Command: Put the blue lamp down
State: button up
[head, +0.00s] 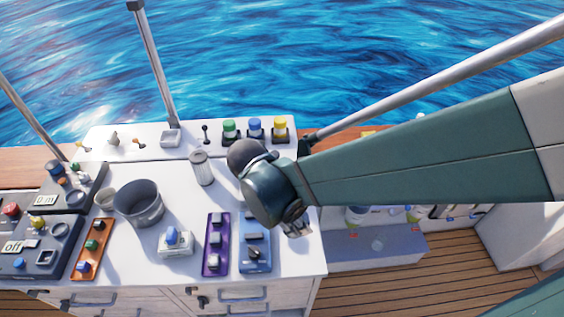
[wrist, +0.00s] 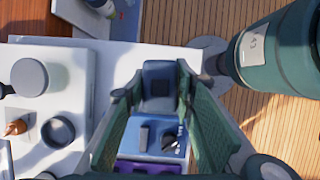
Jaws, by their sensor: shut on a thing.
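My gripper (head: 297,222) is low over the right end of the white counter, just right of the blue panel (head: 254,262). In the wrist view my gripper (wrist: 160,100) is shut on a dark slate-blue block (wrist: 160,82), which I take to be the blue lamp. The arm and gripper mostly hide it in the head view. I cannot tell whether it touches the counter. A separate blue-topped cylinder (head: 254,124) stands between a green one (head: 229,127) and a yellow one (head: 280,126) at the back.
The white counter (head: 130,250) holds a purple panel (head: 216,262), a grey bucket (head: 138,203), a tin (head: 201,168) and a blue-topped white base (head: 173,243). A bare strip lies near its right edge. Beyond that are a lower bench (head: 370,246) and plank floor.

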jog(key=shift+w, duration=0.1)
jog(key=w+a+n+t, duration=0.1)
jog(key=w+a+n, duration=0.3)
jog(key=w+a, duration=0.6)
jog(key=w+a+n+t+y, duration=0.1)
jog(key=w+a+n, duration=0.3)
jog(key=w+a, duration=0.5)
jog(key=a+p, duration=0.1)
jog(key=a, duration=0.5)
jog(key=shift+w+a+r+t, duration=0.15)
jog(key=shift+w+a+t, duration=0.1)
jog(key=shift+w+t, duration=0.15)
jog(key=shift+f, duration=3.15)
jog(key=shift+f, duration=0.1)
jog(key=shift+f+b, duration=0.35)
jog(key=shift+f, duration=1.45)
jog(key=shift+f, duration=0.2)
jog(key=o, duration=0.9)
